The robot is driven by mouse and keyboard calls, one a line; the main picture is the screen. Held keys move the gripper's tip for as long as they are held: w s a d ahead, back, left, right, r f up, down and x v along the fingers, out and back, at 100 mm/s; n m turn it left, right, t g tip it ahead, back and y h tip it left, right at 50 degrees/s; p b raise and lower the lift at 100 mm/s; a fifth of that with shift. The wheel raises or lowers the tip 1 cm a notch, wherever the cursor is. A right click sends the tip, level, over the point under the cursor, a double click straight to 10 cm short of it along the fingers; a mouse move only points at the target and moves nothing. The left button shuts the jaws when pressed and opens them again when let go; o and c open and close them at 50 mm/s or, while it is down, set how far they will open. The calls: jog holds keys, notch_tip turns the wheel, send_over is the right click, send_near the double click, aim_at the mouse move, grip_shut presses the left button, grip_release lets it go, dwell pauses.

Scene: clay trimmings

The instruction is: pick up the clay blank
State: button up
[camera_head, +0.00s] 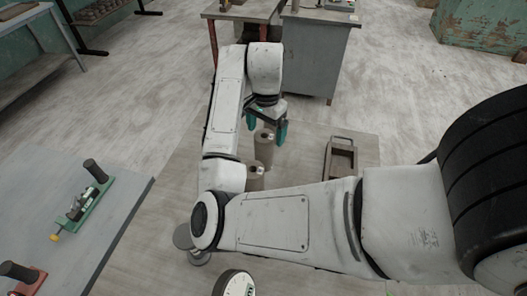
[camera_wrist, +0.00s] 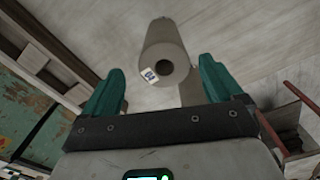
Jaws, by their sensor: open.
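Two similar grey-brown cylinders with holed tops stand on the table in the head view, one just below my gripper (camera_head: 271,122) and one nearer. I take the clay blank to be the farther cylinder (camera_head: 264,150), but cannot be sure. The nearer cylinder (camera_head: 255,178) is partly hidden by my arm. In the wrist view a cylinder (camera_wrist: 165,45) with a dark hole and a small white label lies beyond the gap between the teal fingers of my gripper (camera_wrist: 161,78). The fingers are apart, with nothing held. Part of another grey-brown shape (camera_wrist: 190,90) shows behind the right finger.
An open tray-like frame (camera_head: 341,160) lies on the table (camera_head: 310,135) right of the cylinders. Grey round pieces (camera_head: 184,240) and a dial (camera_head: 234,284) are near the front. A left table (camera_head: 75,220) holds a green-based tool (camera_head: 84,203). A grey cabinet (camera_head: 312,62) stands behind.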

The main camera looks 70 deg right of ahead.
aim_at(264, 136)
jog(key=f, duration=0.5)
jog(key=shift+w+b, duration=0.25)
jog(key=shift+b, duration=0.05)
jog(key=c, duration=1.5)
jog(key=shift+r, duration=0.1)
jog(key=shift+c, duration=0.4)
jog(key=shift+r, duration=0.1)
